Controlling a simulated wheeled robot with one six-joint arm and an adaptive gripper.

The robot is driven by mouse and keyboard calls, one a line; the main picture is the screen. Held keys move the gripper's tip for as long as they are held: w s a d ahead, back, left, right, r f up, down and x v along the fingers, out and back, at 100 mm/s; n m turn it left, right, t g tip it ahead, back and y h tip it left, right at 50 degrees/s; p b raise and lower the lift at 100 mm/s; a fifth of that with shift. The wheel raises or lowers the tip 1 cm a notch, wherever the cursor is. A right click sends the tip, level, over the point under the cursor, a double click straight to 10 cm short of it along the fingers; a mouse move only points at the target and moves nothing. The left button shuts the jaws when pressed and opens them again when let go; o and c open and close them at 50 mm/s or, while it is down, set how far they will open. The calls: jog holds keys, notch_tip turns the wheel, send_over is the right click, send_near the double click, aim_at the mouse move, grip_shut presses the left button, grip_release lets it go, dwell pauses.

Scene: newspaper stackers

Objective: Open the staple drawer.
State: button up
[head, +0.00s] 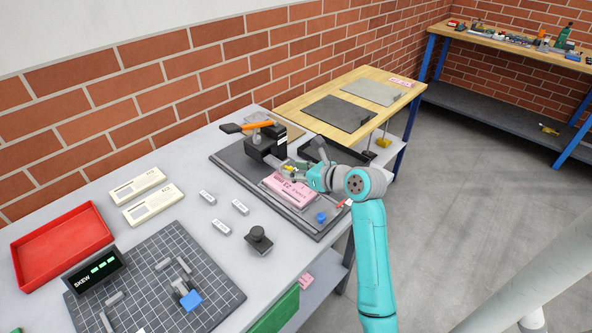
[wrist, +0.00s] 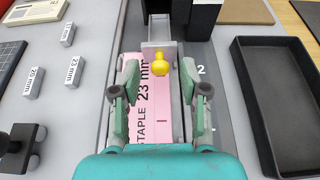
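The heavy stapler (head: 265,148) is black with an orange lever and stands on a dark base plate. In the wrist view, its grey staple drawer (wrist: 150,48) shows at the foot of the black body, with a light grey channel between the drawer front and the body. A yellow knob (wrist: 161,67) sits on the drawer front. My gripper (wrist: 158,75) is open, with one green-grey finger on each side of the knob and gaps to both. In the head view, my gripper (head: 300,174) is just in front of the stapler and hides part of the drawer.
A pink staple box (wrist: 146,112), marked 23 mm, lies under my gripper. A black tray (wrist: 278,105) stands to the right. Small labelled blocks (wrist: 74,71) and a black knob fixture (head: 259,239) are on the left. A blue item (head: 321,217) lies near the plate's front.

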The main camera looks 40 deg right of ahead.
jog(key=shift+s, duration=0.1)
jog(key=v, duration=1.1)
jog(key=shift+s+r, duration=0.25)
jog(key=shift+s, duration=0.1)
jog(key=shift+s, duration=0.1)
